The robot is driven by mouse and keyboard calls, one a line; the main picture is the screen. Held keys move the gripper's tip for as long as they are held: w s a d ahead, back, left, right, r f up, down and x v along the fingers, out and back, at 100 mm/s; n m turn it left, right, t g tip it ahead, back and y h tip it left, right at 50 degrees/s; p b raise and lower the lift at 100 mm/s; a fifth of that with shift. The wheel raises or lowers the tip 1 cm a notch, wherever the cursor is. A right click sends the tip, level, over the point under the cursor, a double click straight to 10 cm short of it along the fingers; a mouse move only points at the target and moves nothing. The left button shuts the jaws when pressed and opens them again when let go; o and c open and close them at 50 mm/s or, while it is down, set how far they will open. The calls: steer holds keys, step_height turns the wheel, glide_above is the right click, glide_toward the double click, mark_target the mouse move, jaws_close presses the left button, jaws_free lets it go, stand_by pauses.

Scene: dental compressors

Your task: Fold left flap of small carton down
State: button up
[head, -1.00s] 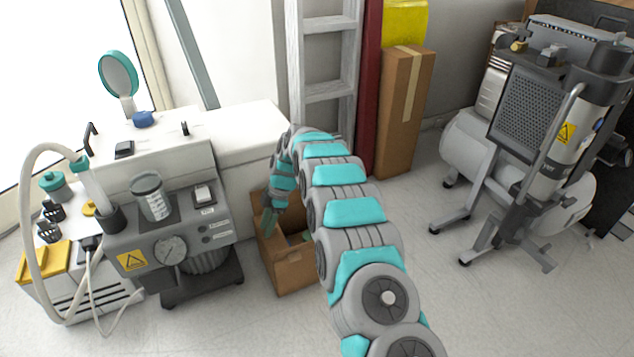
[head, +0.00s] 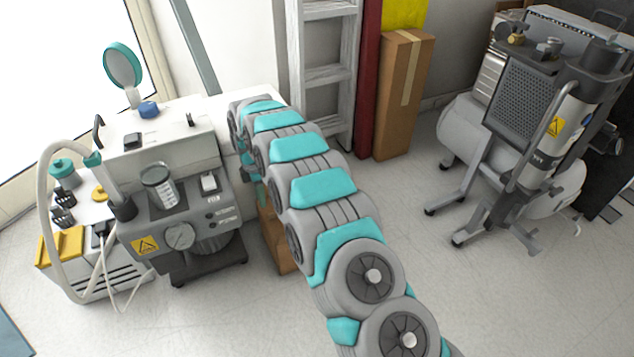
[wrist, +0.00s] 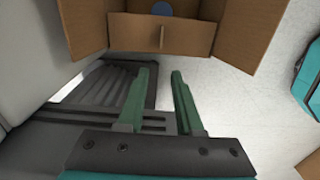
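The small brown carton (head: 277,238) stands on the floor in the head view, mostly hidden behind my arm. In the wrist view the carton (wrist: 180,38) is at the top, partly cut off. A flap on its left side (wrist: 82,24) and one on its right side (wrist: 252,32) stick outward in that view. I cannot tell which one the task calls left. My gripper (wrist: 161,71) has two green fingers apart with nothing between them. They point toward the carton and appear apart from it. The gripper is largely hidden in the head view.
A grey compressor unit with a gauge (head: 180,237) stands close left of the carton. A white cabinet (head: 165,160) is behind it. A ladder (head: 325,75) and a tall carton (head: 402,100) stand at the back. A blue round thing (wrist: 162,9) shows inside the carton.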

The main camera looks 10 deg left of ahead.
steer(key=s+d+r+m, duration=0.4)
steer(key=d+r, duration=0.4)
steer(key=d, duration=0.1)
steer(key=s+d+r+m+b, duration=0.1)
steer(key=s+d+r+m, duration=0.3)
steer(key=d+r, duration=0.4)
steer(key=shift+s+d+g, duration=0.4)
steer(key=shift+d, duration=0.05)
steer(key=s+d+r+m+p, duration=0.3)
steer(key=s+d+r+m, duration=0.6)
steer(key=s+d, duration=0.55)
steer(key=s+d+r+m+p, duration=0.1)
steer(key=s+d+m, duration=0.2)
steer(key=s, duration=0.7)
steer(key=s+d+r+m+g+p, duration=0.1)
steer(key=s+d+m, duration=0.3)
steer(key=s, duration=0.6)
steer(key=shift+s, duration=0.2)
steer(key=shift+a, duration=0.1)
